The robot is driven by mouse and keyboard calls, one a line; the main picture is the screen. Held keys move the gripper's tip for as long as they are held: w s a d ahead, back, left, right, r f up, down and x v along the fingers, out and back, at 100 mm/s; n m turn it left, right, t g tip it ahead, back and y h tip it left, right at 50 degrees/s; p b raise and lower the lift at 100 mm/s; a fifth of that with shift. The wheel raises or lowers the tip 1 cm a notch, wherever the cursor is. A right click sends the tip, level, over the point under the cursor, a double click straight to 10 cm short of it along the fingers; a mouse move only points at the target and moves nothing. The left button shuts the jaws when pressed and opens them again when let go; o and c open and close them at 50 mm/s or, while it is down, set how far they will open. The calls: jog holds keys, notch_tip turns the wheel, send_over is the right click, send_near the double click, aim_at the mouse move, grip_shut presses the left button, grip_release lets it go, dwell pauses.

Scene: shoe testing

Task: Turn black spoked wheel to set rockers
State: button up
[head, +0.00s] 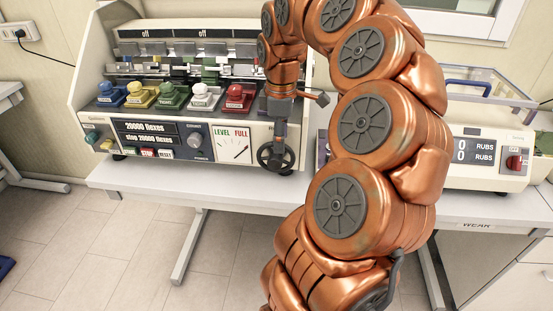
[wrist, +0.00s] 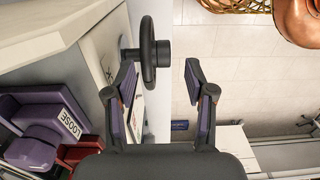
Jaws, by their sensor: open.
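The black wheel (head: 277,156) is at the lower right of the machine's front panel. My gripper (wrist: 160,72) is open. Its fingertips lie either side of the wheel's near edge, the left finger much closer to the rim, with a clear gap on the right. I cannot tell whether the left finger touches it. In the head view my gripper (head: 280,132) points down just above the wheel, its fingers hard to make out. The rockers cannot be made out.
The flexing machine (head: 100,60) stands on a grey table (head: 150,180), with blue, yellow, green, white and red shoe forms. A LEVEL/FULL gauge (head: 232,144) sits left of the wheel. A purple piece marked LOOSE (wrist: 40,145) is near my gripper. A rubs tester (head: 490,155) stands right.

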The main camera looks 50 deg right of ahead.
aim_at(279, 158)
jog(key=shift+f+p, duration=0.8)
jog(key=shift+f, duration=2.65)
jog(key=shift+a+f, duration=0.1)
jog(key=c, duration=1)
jog(key=shift+a, duration=0.15)
